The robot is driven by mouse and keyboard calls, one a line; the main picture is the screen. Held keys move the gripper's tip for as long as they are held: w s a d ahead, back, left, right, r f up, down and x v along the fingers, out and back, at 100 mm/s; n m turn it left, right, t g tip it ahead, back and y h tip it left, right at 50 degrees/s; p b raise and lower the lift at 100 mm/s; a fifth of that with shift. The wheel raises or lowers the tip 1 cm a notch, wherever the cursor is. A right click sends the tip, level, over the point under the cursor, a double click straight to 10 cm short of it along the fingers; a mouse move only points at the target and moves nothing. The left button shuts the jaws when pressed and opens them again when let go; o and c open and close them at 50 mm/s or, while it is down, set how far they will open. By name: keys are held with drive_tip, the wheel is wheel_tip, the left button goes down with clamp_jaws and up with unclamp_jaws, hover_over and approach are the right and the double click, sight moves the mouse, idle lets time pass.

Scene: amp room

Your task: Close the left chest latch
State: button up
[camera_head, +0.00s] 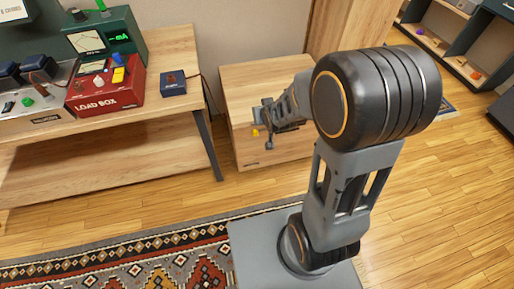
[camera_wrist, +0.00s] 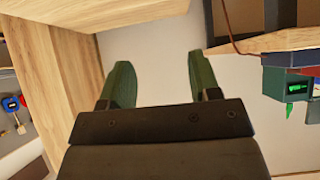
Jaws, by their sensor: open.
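The wooden chest (camera_head: 285,82) stands on the floor in the middle of the head view, with its lid down. A small yellow piece (camera_head: 255,132) shows at its front face, next to my gripper; it may be the left latch, but its position is too small to tell. My gripper (camera_head: 262,122) is in front of the chest's left part, and its arm covers much of the right front. In the wrist view my gripper (camera_wrist: 157,82) has two green fingers spread apart, with only pale wall between them. No latch shows in the wrist view.
A wooden workbench (camera_head: 160,57) stands left of the chest, bearing a red load box (camera_head: 104,93), a green meter unit and a small dark box (camera_head: 172,84). A tall wooden cabinet (camera_head: 345,30) is behind. A patterned rug (camera_head: 130,258) lies in front; wood floor is clear at right.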

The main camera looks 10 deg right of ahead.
drive_tip(key=w+f+t+b, duration=0.35)
drive_tip(key=f+b, duration=0.55)
drive_tip(key=f, duration=1.1)
drive_tip(key=t+b, duration=0.5)
drive_tip(key=b, duration=0.2)
approach(256, 135)
drive_tip(key=w+b, duration=0.3)
drive_tip(key=w, duration=0.6)
drive_tip(key=shift+w+f, duration=0.25)
drive_tip(key=shift+w, duration=0.05)
drive_tip(key=shift+g, duration=0.25)
drive_tip(key=c, duration=0.9)
